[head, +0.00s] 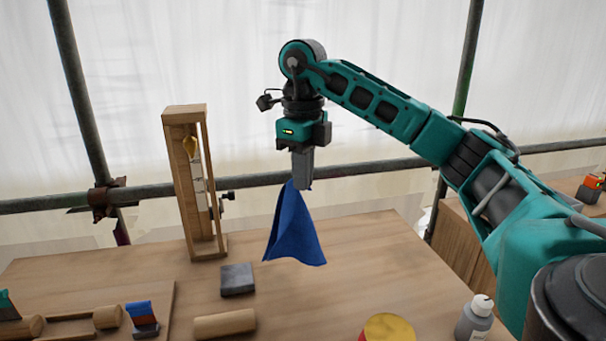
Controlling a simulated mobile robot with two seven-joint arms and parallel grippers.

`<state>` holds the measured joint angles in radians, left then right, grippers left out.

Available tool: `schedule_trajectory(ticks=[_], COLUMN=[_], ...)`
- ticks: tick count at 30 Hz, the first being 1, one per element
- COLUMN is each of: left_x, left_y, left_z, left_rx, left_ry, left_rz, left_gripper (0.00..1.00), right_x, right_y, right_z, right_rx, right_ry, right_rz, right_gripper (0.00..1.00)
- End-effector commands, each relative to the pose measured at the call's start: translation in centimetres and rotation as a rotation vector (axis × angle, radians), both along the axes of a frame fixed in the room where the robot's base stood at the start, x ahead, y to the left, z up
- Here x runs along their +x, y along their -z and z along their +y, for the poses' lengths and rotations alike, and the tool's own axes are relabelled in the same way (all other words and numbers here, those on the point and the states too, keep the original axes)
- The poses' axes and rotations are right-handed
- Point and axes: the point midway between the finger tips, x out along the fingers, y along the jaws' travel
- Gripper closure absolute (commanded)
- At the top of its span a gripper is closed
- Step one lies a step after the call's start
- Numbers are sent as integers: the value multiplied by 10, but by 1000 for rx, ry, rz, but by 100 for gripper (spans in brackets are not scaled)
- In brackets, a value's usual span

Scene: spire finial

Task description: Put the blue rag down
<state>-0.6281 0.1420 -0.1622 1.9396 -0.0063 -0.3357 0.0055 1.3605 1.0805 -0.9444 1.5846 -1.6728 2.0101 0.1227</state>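The blue rag (294,232) hangs in folds from my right gripper (302,184), which is shut on its top end. The rag's lower edge hangs over the wooden table (360,240); I cannot tell whether it touches the top. My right arm comes in from the right side. My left gripper does not show in the head view.
A tall wooden frame (178,190) holding a gold-tipped piece stands left of the rag. Table right of the rag is clear.

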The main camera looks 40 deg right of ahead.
Motion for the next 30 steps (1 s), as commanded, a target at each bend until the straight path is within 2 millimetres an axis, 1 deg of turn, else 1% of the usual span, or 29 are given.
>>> schedule_trajectory(ticks=[11,14,16,20,24,26,27,30], left_x=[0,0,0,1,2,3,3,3], left_y=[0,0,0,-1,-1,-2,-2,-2], left_z=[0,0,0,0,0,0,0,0], left_rx=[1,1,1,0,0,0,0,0], left_ry=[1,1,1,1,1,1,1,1], left_rz=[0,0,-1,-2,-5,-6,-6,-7], left_gripper=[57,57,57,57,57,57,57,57], right_x=[0,0,-1,-3,-6,-8,-9,-11], right_y=[0,-2,-5,-16,-24,-23,-20,-11], right_z=[0,-5,-13,-39,-79,-97,-108,-134], right_rx=[0,-1,-2,0,2,2,3,3], right_ry=[0,2,5,10,11,9,9,7], right_rz=[0,0,-2,-3,-2,1,2,4], right_gripper=[100,100,100,100,100,100,100,100])
